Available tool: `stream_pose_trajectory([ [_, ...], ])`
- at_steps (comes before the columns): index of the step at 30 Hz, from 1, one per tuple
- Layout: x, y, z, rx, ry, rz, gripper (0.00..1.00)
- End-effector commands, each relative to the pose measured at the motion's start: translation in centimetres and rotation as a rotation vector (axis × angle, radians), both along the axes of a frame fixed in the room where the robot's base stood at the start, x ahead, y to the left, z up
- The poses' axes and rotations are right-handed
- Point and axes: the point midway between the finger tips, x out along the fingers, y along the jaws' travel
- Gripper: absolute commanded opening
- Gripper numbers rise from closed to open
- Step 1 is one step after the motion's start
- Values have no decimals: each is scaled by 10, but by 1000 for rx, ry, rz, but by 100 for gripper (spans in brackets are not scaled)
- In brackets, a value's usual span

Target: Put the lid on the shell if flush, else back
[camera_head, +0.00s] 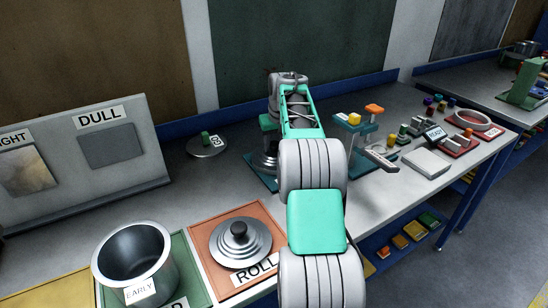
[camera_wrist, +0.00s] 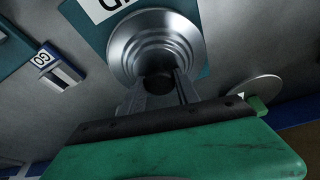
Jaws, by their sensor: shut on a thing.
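My gripper (camera_wrist: 160,88) is shut on the black knob of a silver stepped lid (camera_wrist: 130,48) in the wrist view. The lid is over a teal mat (camera_wrist: 85,25) with a partly cut-off white label; I cannot tell whether it touches it. In the head view my arm partly hides this lid (camera_head: 263,162) and its mat (camera_head: 260,183). An open silver pot (camera_head: 133,262) marked EARLY stands upright on a green mat (camera_head: 188,272) at front left. A second stepped silver piece (camera_head: 240,245) with a black knob sits on the orange ROLL mat (camera_head: 207,250). I cannot tell which piece is the shell.
A grey board (camera_head: 82,165) with a DULL swatch stands at left. A flat disc with a green handle (camera_head: 207,149) lies behind the mats. A teal stand (camera_head: 355,130) with yellow and orange blocks and several small items fill the right. A small tagged block (camera_wrist: 60,68) lies near the lid.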

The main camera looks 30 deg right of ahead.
Motion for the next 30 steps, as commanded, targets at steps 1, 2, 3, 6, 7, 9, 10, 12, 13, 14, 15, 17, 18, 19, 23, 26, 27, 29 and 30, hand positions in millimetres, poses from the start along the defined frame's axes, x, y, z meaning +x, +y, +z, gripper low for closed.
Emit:
stream_pose_trajectory([
  [1,-3,2,-11,10,18,3,8],
  [2,-3,3,-11,10,19,3,5],
  [3,-2,3,-12,11,19,4,2],
  [6,-2,4,-12,11,21,5,0],
  [7,-2,4,-12,11,20,5,0],
  [9,-2,4,-11,12,21,5,0],
  [10,-2,4,-10,12,21,6,0],
  [12,-2,5,-5,12,22,6,0],
  [13,-2,5,-3,12,22,6,0],
  [14,-2,5,-1,12,22,7,0],
  [15,-2,5,3,12,21,7,0],
  [17,-2,5,8,11,20,7,0],
  [18,-2,5,12,10,18,7,0],
  [19,-2,4,15,10,17,7,0],
  [23,-1,3,27,7,12,5,0],
  [26,-1,2,35,6,10,3,0],
  [27,-1,2,36,6,9,3,0],
  [29,-1,1,37,4,8,3,0],
  [30,-1,1,37,5,8,2,0],
])
